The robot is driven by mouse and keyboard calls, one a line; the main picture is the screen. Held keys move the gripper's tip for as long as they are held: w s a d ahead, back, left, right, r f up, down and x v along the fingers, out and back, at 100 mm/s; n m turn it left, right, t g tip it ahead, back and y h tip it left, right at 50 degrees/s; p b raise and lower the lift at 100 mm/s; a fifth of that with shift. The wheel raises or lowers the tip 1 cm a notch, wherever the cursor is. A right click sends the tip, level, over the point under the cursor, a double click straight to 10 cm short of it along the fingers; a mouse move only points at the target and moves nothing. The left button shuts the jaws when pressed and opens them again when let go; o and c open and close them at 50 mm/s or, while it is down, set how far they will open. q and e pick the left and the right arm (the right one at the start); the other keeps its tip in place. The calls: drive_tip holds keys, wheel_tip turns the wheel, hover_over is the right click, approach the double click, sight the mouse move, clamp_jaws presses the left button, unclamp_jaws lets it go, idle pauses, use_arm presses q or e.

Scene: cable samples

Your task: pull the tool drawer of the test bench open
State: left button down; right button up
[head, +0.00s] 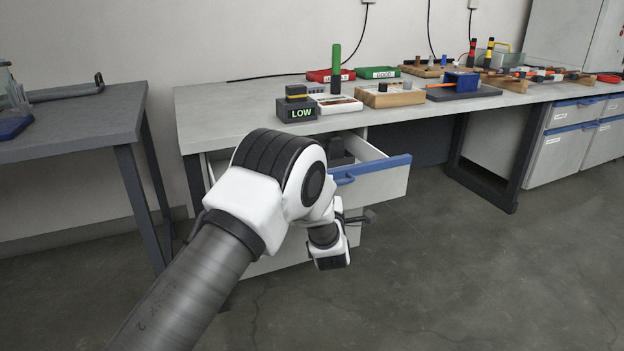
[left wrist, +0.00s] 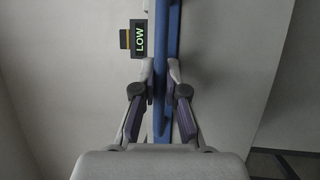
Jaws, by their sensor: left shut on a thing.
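The tool drawer (head: 383,182) of the test bench (head: 235,107) stands pulled out in the head view. It has a pale front with a blue strip and handle (head: 345,181) along its top, and a dark object (head: 340,150) shows inside. My left arm covers much of the drawer and hides the left fingertips in the head view. In the left wrist view, my left gripper (left wrist: 160,75) has its two fingers on either side of the blue handle (left wrist: 159,100) and is shut on it. My right gripper is in neither view.
A box reading LOW (head: 297,107) stands on the bench above the drawer, with trays and wooden blocks (head: 390,97) to its right. A separate grey table (head: 75,127) stands at left. The floor (head: 470,270) at front right is clear.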

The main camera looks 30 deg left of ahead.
use_arm(q)
drive_tip(key=s+d+p, duration=0.2)
drive_tip(key=s+d, duration=0.4)
drive_tip(key=d, duration=0.1)
drive_tip(key=shift+s+d, duration=0.3)
drive_tip(key=c, duration=1.2)
unclamp_jaws()
